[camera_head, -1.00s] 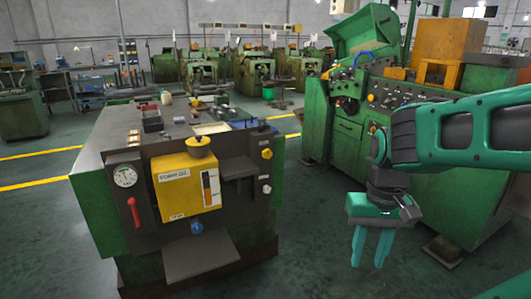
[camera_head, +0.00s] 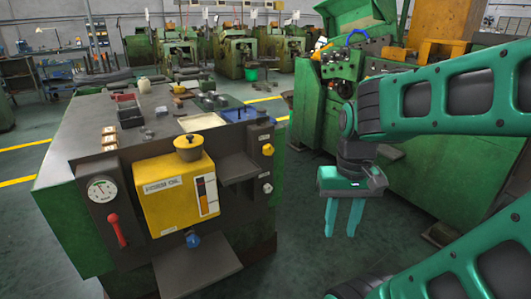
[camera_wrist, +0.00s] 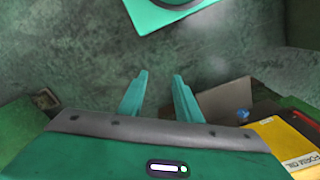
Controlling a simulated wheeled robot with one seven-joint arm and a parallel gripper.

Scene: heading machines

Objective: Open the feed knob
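A green and dark cabinet (camera_head: 100,168) carries a yellow box (camera_head: 165,200) labelled "FORM OIL" on its front. A blue knob (camera_head: 193,240) sits under the box; it also shows in the wrist view (camera_wrist: 243,114). A yellow knob (camera_head: 268,150) and a pale knob (camera_head: 267,188) sit at the panel's right edge. No readable label shows which one is the feed knob. My gripper (camera_head: 341,232) hangs fingers down, right of the cabinet and apart from it. Its fingers are spread and empty, also in the wrist view (camera_wrist: 159,77).
A red lever (camera_head: 117,230) and a gauge (camera_head: 102,188) are on the panel's left. A shelf plate (camera_head: 197,268) juts out below the blue knob. A large green machine (camera_head: 430,170) stands behind my arm. Open floor lies between it and the cabinet.

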